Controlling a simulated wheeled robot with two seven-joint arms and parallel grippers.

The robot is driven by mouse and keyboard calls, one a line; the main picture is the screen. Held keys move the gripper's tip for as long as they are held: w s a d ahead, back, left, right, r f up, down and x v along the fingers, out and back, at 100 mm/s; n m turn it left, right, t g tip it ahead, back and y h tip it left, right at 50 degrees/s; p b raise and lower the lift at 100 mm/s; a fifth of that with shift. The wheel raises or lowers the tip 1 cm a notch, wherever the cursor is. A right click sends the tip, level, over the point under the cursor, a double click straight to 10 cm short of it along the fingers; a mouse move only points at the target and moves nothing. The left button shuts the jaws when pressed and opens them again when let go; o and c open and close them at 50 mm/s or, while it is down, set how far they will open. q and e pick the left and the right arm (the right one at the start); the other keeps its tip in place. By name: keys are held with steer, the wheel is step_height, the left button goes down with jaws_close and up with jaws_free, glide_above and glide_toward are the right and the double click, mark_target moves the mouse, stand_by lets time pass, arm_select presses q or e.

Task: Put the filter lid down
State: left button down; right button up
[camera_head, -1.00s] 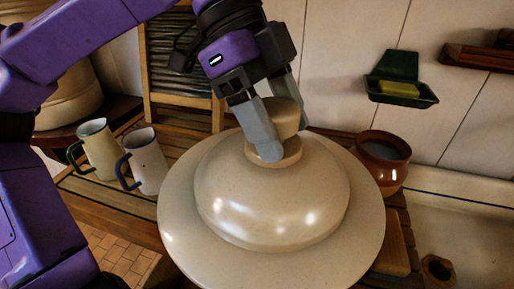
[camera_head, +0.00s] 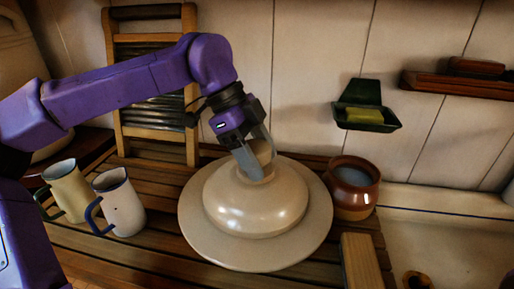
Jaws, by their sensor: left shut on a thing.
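The filter lid (camera_head: 255,206) is a round, cream stoneware lid with a wide brim, a domed middle and a knob on top. It is over the slatted wooden counter (camera_head: 150,262), close to its surface. I cannot tell whether its brim touches the slats. My left gripper (camera_head: 256,163) comes down from above and is shut on the knob, with a grey finger on the knob's near side. The knob is partly hidden by the fingers. My right gripper does not show.
Two enamel jugs, one cream (camera_head: 68,190) and one white (camera_head: 121,205), stand left of the lid. A brown pot (camera_head: 353,188) stands close at its right. A washboard (camera_head: 150,90) leans behind. A wooden block (camera_head: 361,262) lies at the front right, beside the pale sink (camera_head: 440,245).

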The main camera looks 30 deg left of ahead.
arm_select(q)
steer(key=shift+w+a+f, duration=0.2)
steer(key=shift+w+f, duration=0.5)
steer(key=shift+f, duration=0.1)
step_height(320, 180, down, 4)
steer(key=b, duration=0.2)
steer(key=shift+w+r+b, duration=0.1)
steer(key=shift+r+b, duration=0.15)
steer(key=shift+b, duration=0.1)
steer(key=shift+a+r, duration=0.1)
steer(key=shift+c, duration=0.9)
jaws_free()
steer(key=v, duration=1.2)
steer(key=shift+b, duration=0.35)
